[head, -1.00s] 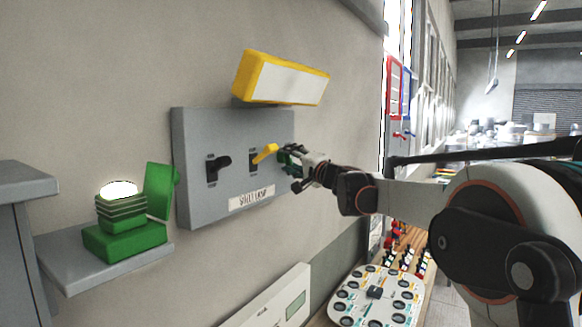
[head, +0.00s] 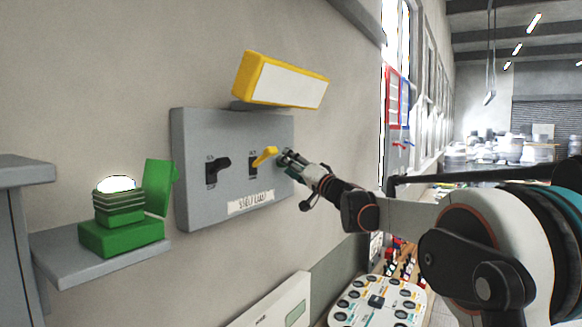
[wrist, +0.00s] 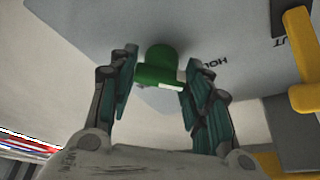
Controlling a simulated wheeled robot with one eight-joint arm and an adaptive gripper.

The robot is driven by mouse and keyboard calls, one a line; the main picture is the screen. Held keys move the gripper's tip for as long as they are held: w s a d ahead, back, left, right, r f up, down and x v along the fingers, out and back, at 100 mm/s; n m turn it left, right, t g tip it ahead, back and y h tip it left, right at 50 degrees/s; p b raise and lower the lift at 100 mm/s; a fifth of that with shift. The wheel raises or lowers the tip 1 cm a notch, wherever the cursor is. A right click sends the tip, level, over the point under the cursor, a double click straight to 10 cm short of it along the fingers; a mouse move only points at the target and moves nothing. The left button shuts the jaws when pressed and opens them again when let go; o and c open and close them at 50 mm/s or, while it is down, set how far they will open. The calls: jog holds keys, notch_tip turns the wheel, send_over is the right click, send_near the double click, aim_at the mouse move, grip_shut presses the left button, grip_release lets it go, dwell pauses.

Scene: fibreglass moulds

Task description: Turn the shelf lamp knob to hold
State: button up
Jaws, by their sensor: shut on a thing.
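The grey control panel (head: 225,135) is on the wall, with a label strip (head: 251,203) along its bottom that seems to read SHELF LAMP. In the wrist view a green knob (wrist: 160,60) with a white mark sits on the panel. A HOLD marking (wrist: 214,66) is to its right. My gripper (wrist: 160,76) is shut on the knob, with one finger on each side. In the head view my gripper (head: 291,163) is at the panel's right edge and mostly hides the knob. The white mark is on the knob's lower right side.
A yellow-framed box (head: 285,80) juts out above the panel. A green lamp (head: 120,222) stands on the shelf (head: 100,262) at left.

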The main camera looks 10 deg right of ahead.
jog(key=shift+f, duration=0.1)
jog(key=o, duration=1.1)
jog(key=shift+c, duration=0.2)
jog(key=v, duration=1.2)
